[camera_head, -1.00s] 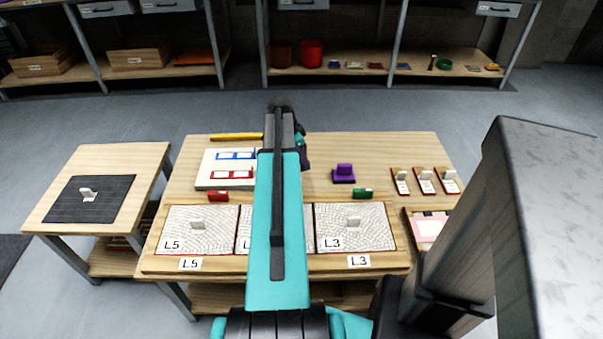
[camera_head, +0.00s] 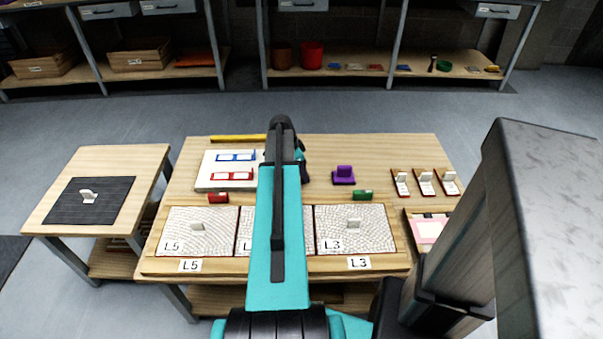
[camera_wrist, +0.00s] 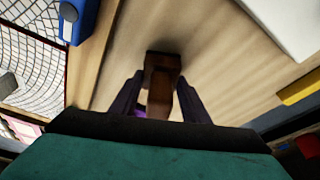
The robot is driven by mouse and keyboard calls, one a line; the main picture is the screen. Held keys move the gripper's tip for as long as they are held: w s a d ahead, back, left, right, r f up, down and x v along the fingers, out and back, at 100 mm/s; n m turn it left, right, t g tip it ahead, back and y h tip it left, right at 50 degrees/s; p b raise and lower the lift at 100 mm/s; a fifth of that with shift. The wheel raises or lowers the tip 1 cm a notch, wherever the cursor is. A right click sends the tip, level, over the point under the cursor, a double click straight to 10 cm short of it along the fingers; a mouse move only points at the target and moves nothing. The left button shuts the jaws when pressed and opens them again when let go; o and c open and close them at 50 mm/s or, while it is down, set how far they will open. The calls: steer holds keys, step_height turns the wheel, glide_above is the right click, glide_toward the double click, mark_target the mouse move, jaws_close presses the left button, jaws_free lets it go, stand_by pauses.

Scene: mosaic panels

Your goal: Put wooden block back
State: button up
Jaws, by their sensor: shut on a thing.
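In the wrist view, a brown wooden block (camera_wrist: 162,64) is between the two dark fingers of my gripper (camera_wrist: 159,88). The fingers are shut on it, one on each side. A pale wooden tabletop (camera_wrist: 225,60) lies beyond the block. I cannot tell whether the block touches it. In the head view, my arm covers the block and the fingers over the middle of the table (camera_head: 400,150).
Three mosaic panels, such as L5 (camera_head: 180,225) and L3 (camera_head: 375,235), line the table's front. A white board (camera_head: 203,180), yellow bar (camera_head: 232,138), purple block (camera_head: 344,177), red block (camera_head: 218,197) and green block (camera_head: 363,196) stand around my arm. Bare wood lies right of the arm.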

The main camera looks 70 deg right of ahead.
steer(key=shift+f, duration=0.5)
steer(key=shift+f, duration=0.1)
steer(key=o, duration=1)
steer(key=shift+o, duration=0.2)
steer(key=v, duration=1.2)
steer(key=shift+r, duration=0.25)
